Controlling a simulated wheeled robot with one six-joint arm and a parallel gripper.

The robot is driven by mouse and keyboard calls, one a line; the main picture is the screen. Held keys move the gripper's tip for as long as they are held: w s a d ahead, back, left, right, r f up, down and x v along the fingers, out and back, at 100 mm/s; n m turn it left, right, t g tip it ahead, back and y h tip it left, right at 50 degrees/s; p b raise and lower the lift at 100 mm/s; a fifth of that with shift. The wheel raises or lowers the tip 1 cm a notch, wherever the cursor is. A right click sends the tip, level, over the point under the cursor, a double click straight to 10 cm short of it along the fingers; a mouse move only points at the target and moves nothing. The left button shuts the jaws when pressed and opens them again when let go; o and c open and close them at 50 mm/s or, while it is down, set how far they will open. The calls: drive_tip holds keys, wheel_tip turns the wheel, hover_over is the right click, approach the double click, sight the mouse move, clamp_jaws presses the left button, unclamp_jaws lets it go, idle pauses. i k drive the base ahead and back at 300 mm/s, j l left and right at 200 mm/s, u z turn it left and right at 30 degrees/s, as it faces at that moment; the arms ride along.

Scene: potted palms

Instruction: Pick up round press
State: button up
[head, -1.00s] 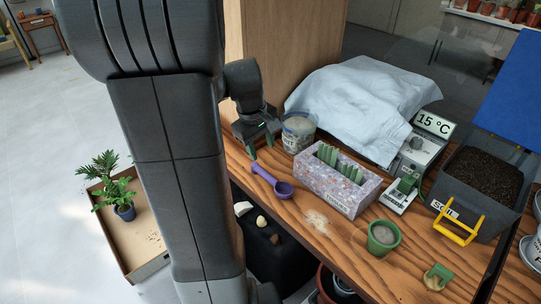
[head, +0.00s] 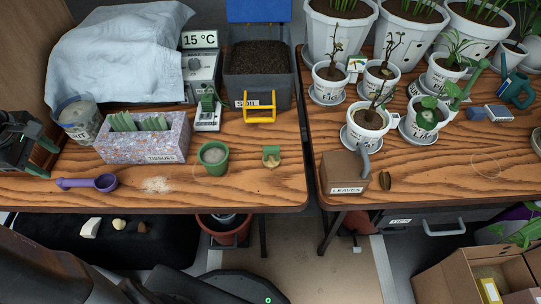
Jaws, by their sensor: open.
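I cannot make out for certain which thing is the round press. A small green piece with a tan lower part (head: 271,157) lies near the front edge of the left bench and may be it. A green pot (head: 212,158) with grey contents stands to its left. My gripper (head: 42,157) is at the left edge of the head view, low over the bench. Its green-tipped fingers are apart with nothing between them. It is left of the purple scoop and far from the green-and-tan piece.

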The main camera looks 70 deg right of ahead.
sight(272, 160)
drive_tip(key=z, duration=2.35)
drive_tip(key=l, duration=0.15)
